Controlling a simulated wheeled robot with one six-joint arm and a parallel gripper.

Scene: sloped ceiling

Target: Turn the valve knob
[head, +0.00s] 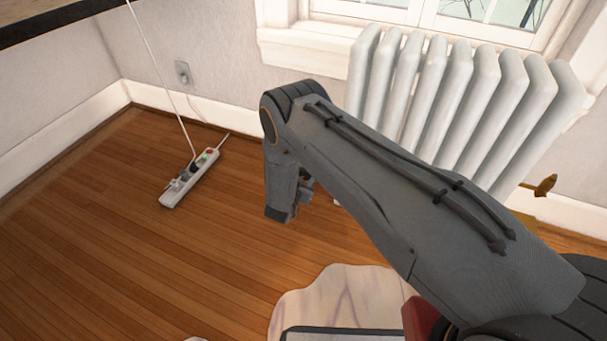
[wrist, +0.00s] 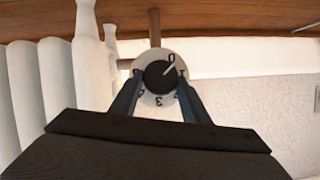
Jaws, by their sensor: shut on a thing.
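The valve knob (wrist: 161,76) shows in the wrist view as a round pale dial with a dark centre. A 0 is at its upper right and a 3 near its bottom; a light pointer line slants up toward the 0. My gripper (wrist: 160,82) is shut on the knob, one dark finger against each side. A brownish pipe (wrist: 154,27) runs from the knob toward the wooden floor. In the head view the knob and fingertips are hidden behind my arm.
The white radiator (head: 440,85) stands under the window, close beside the knob; it fills the left of the wrist view (wrist: 57,75). A brass fitting (head: 541,187) sticks out at its right. A power strip (head: 190,178) lies on the floor at left. A pale rug (head: 335,293) lies in front.

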